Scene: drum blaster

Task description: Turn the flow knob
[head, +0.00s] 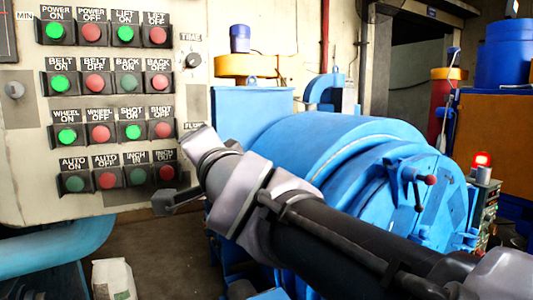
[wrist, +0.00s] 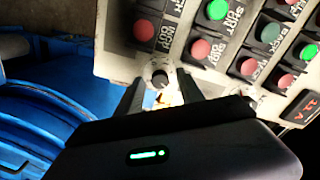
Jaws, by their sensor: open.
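The flow knob (wrist: 160,78) is a small dark knob on a pale round plate, near the panel's edge in the wrist view. My gripper (wrist: 160,92) is open, with one dark finger on each side of the knob in that picture. I cannot tell whether the fingers touch it or how deep they reach. In the head view my wrist covers the knob, and only part of its "FLOW" label (head: 194,126) shows. The control panel (head: 70,100) stands at the left there.
The panel has rows of green and red buttons (head: 100,133) close to my wrist. The time knob (head: 193,60) is above the flow label. A blue drum machine (head: 310,150) stands right of the panel, behind my arm. A white bag (head: 113,278) is on the floor.

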